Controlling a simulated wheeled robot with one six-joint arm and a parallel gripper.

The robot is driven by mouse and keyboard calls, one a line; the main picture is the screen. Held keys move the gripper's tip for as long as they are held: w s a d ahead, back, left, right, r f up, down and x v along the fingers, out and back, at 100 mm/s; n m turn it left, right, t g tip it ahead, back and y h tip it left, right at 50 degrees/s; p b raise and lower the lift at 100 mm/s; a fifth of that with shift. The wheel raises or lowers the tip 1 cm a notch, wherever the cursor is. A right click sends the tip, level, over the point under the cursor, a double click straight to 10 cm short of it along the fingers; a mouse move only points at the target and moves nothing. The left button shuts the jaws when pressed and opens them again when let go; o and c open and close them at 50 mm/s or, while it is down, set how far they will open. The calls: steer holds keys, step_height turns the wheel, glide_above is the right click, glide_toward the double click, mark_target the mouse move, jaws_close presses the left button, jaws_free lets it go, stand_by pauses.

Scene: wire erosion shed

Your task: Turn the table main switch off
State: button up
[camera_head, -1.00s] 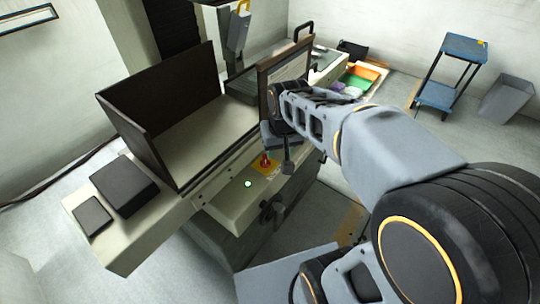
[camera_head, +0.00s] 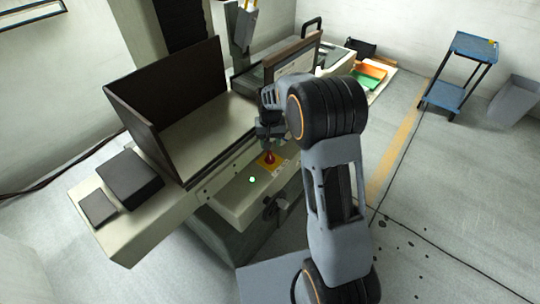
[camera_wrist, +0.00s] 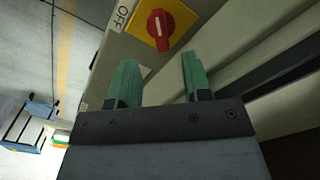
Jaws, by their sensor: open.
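The main switch is a red rotary knob (camera_wrist: 160,23) on a yellow plate (camera_wrist: 182,14), set on the cream front panel of the machine. A white "OFF" label (camera_wrist: 122,15) sits beside the plate in the wrist view. In the head view the red knob (camera_head: 269,157) shows just below my gripper (camera_head: 270,142). In the wrist view my gripper (camera_wrist: 157,80) is open, with two green fingers apart and nothing between them. The knob lies beyond the fingertips, apart from them. A white mark on the knob points towards the upper part of the wrist picture.
A lit green lamp (camera_head: 252,180) is on the same panel, left of the switch. A black handwheel (camera_head: 283,203) juts out below the panel. A dark-walled tank (camera_head: 185,80) stands behind. A blue trolley (camera_head: 458,75) is far right; the floor between is clear.

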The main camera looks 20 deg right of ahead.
mark_target(270, 156)
step_height(270, 156, down, 8)
steer(key=shift+r, duration=0.1)
stand_by(0.4)
jaws_close()
stand_by(0.3)
